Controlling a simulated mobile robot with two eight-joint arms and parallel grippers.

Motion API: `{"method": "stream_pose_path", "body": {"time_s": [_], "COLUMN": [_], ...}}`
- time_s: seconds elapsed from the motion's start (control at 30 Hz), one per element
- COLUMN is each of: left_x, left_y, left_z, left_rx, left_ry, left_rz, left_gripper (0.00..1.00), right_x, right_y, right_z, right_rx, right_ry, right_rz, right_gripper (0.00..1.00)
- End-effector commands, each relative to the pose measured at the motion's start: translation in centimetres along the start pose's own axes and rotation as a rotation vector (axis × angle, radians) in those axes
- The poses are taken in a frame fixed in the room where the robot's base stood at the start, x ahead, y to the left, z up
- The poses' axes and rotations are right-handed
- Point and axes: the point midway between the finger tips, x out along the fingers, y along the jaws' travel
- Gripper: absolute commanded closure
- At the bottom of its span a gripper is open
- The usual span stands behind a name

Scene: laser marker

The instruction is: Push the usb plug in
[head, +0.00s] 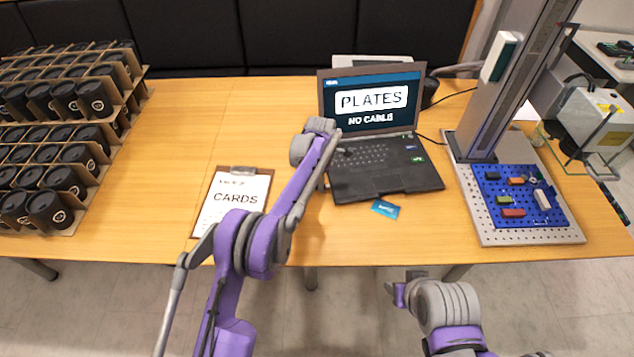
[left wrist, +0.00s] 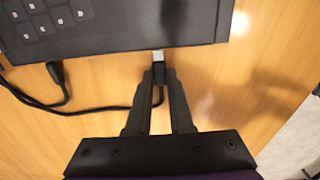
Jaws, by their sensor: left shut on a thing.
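The usb plug (left wrist: 158,57) has a pale metal end and sits between the fingertips of my left gripper (left wrist: 160,76), which is shut on it. The metal end points at the side edge of the black laptop (left wrist: 125,28); it reaches or nearly reaches the edge, and I cannot tell whether it is inside a port. In the head view the laptop (head: 385,183) is open, its screen reading "PLATES NO CABLE". My left arm's end is at its left side, hiding plug and fingers there. My right gripper (head: 403,289) hangs in front of the table, away from the laptop.
A second black cable connector (left wrist: 55,72) meets the same laptop edge, and cable loops lie nearby. A clipboard (head: 232,200) marked "CARDS" lies to the left, a blue card (head: 385,209) in front. The marker's perforated plate (head: 490,232) is at right, racked cups (head: 63,180) at left.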

Motion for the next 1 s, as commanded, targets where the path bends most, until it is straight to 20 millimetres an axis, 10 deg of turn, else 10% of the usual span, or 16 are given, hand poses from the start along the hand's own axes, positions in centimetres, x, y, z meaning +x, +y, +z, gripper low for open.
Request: {"method": "stream_pose_path", "body": {"time_s": [0.33,0.37,0.53,1.0], "left_x": [-0.1,-0.1,-0.1,-2.0], "left_y": [0.0,0.0,0.0,0.0], "left_z": [1.8,1.8,1.8,1.7], "left_rx": [0.003,0.003,0.002,0.002], "left_ry": [-0.004,-0.004,-0.003,-0.002], "left_rz": [0.002,0.002,0.002,0.001], "left_gripper": [1.0,0.78,0.49,0.49], "right_x": [-0.2,-0.2,-0.2,-0.2], "right_y": [0.0,0.0,0.0,0.0], "right_z": [-0.2,-0.2,-0.2,-0.2], "right_rx": [0.0,0.0,0.0,0.0], "right_ry": [0.001,0.001,0.001,0.001], "right_rz": [0.0,0.0,0.0,0.0], "right_gripper": [0.5,0.5,0.5,0.5]}}
